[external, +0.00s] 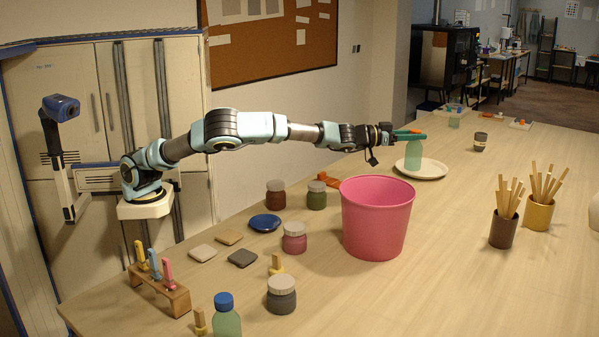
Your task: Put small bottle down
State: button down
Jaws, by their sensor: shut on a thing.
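My gripper (410,135) is at the end of my outstretched arm, past the pink bucket. It is shut on a small green bottle (413,155), holding it near its top. The bottle is upright, over a round white plate (434,170). Its base appears at or just above the plate's surface; I cannot tell whether they touch.
A tall pink bucket (376,222) stands below and in front of my wrist. Jars, including a dark red one (276,194), and a blue dish (265,223) lie to its left. Brush pots (503,229) stand at right. The table between bucket and pots is clear.

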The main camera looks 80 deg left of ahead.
jog(key=s+d+r+n+y+b, duration=0.1)
jog(key=s+d+r+y+b, duration=0.2)
jog(key=s+d, duration=0.45)
jog(key=s+d+r+n+b, duration=0.1)
jog(key=s+d+r+b, duration=0.3)
jog(key=d, duration=0.7)
jog(key=s+d+r+n+y+b, duration=0.1)
jog(key=s+d+r+y+b, duration=0.1)
jog(key=s+d+r, duration=0.6)
jog(key=w+f, duration=0.2)
jog(key=f, duration=0.7)
jog(key=w+f, duration=0.3)
jog(key=f, duration=0.6)
jog(key=shift+d+g+b, duration=0.3)
jog(key=shift+d, duration=0.15)
jog(key=shift+f+b, duration=0.55)
